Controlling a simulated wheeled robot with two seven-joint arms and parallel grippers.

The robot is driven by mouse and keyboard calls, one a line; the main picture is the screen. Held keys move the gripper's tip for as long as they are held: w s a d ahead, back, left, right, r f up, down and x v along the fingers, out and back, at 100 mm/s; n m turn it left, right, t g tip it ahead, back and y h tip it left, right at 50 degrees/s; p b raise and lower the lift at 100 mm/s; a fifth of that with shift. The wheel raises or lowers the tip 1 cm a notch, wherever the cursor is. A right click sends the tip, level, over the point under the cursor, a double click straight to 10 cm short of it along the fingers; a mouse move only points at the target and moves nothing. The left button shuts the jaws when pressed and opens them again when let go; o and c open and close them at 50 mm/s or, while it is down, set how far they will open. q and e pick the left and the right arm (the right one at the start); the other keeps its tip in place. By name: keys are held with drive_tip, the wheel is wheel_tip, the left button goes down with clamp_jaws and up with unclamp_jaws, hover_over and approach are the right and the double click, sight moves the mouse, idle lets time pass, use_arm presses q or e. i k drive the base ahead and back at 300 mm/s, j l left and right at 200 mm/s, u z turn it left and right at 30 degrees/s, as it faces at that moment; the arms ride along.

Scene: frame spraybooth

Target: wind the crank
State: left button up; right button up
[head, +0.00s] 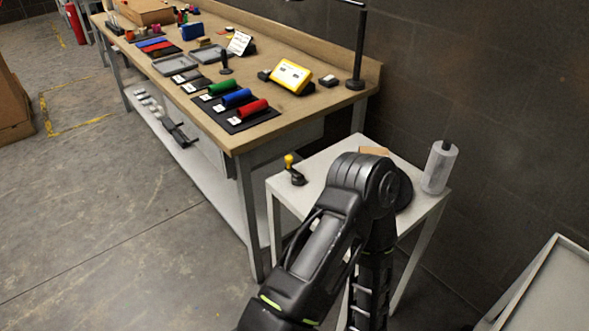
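A small dark device with an upright yellow knob (291,167), which looks like the crank, stands at the left edge of a small light-topped table (318,160). Its dark base shows beside my arm, apart from it. One of my arms rises from the bottom of the picture, bends over the small table and goes back down, covering much of the tabletop. Neither gripper shows in the head view, so I cannot see what either holds.
A long workbench (291,122) holds red, blue and green rolls (237,98), a yellow box (291,77), trays and a lamp stand (357,60). A grey cart (550,290) is at lower right. The floor at left is open.

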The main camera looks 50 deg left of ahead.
sight(297, 179)
drive_tip(key=u, duration=1.35)
drive_tip(key=i+j+u, duration=0.2)
drive_tip(key=i+j, duration=0.3)
drive_tip(key=z, duration=1.55)
drive_tip(key=k+j, duration=0.5)
drive_tip(key=k, duration=0.2)
drive_tip(key=i, duration=0.25)
